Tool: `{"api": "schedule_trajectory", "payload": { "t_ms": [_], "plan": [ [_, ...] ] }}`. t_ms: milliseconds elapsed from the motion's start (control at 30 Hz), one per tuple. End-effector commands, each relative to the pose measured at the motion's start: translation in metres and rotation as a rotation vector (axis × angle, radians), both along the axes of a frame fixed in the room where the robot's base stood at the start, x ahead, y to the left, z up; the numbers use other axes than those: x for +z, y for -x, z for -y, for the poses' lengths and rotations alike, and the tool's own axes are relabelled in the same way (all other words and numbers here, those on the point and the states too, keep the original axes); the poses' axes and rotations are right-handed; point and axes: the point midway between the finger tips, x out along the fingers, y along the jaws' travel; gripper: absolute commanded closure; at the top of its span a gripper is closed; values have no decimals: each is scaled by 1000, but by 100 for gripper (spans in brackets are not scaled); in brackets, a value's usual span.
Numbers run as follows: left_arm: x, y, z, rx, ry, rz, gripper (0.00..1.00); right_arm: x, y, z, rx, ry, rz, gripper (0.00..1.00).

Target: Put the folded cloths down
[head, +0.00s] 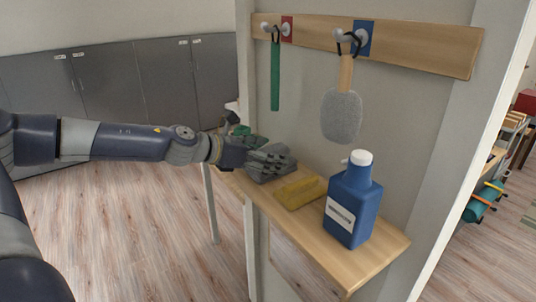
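My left arm reaches in from the left. Its grey gripper (269,163) is over the far left end of a wooden wall shelf (361,265). A flat yellow block-like thing (300,192), perhaps a folded cloth or a sponge, lies on the shelf just right of the fingers. A green thing (241,130) shows partly behind my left wrist; I cannot tell whether it is a cloth. The fingers overlap in this view, so their opening and anything between them are hidden. My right gripper is not in view.
A blue bottle (352,205) with a white cap stands on the shelf, right of the yellow thing. Above, a wooden rail (415,48) holds a hanging green strip (275,75) and a grey brush-like pad (341,116). The shelf's front right end is bare. Grey cabinets (110,85) stand behind.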

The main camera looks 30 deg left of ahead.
Motion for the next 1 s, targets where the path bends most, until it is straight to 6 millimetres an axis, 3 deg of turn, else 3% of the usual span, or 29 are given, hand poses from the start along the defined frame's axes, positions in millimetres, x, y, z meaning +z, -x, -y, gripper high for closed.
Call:
{"api": "schedule_trajectory", "payload": {
  "t_ms": [133,167,233,767,1000],
  "plan": [
    [-5,0,0,0,0,0,43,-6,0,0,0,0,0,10],
    [-4,0,0,0,0,-1,13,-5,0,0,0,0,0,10],
    [-3,0,0,0,0,-1,0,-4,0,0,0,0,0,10],
    [2,0,0,0,0,-1,0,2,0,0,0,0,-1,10],
    [9,11,-5,1,0,2,0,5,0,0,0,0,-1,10]
  ]
}}
